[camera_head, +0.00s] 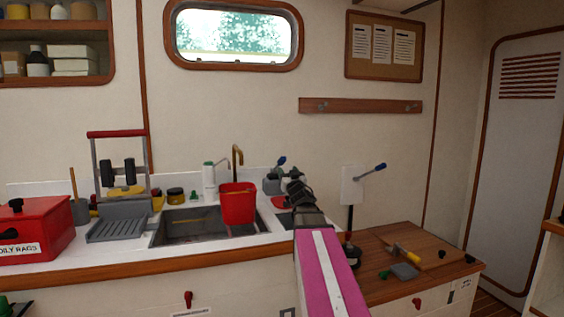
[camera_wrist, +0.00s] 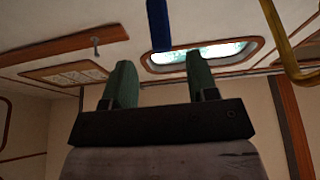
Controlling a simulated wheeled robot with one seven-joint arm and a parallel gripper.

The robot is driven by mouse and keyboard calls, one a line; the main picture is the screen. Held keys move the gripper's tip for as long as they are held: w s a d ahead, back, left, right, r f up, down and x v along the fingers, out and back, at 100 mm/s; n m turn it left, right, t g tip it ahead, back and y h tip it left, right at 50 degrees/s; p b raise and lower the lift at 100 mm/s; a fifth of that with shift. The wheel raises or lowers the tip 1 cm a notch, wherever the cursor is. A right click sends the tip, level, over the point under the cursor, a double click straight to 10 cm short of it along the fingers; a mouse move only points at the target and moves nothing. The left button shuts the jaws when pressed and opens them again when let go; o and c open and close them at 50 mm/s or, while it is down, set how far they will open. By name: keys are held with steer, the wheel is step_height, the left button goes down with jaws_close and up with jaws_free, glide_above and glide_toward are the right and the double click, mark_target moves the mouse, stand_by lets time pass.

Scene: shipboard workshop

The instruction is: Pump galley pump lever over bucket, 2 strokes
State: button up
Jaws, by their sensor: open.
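A red bucket (camera_head: 238,205) stands upright at the sink, below a curved brass spout (camera_head: 237,157). The spout also shows at the right of the wrist view (camera_wrist: 283,45). A blue-gripped lever (camera_head: 281,160) rises just right of the bucket. In the wrist view, a blue grip (camera_wrist: 158,22) shows between and beyond my fingertips, with no visible contact. My gripper (camera_wrist: 160,62) is open, with green fingers apart and nothing between them. In the head view, my arm and wrist hide the lever's base and much of the gripper.
Another blue-tipped lever (camera_head: 376,168) sits on a white panel right of my arm. A wooden worktop (camera_head: 440,262) there holds small tools.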

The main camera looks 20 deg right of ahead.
mark_target(283, 163)
steer(key=x, duration=0.9)
steer(key=shift+w+r, duration=0.1)
steer(key=c, duration=0.9)
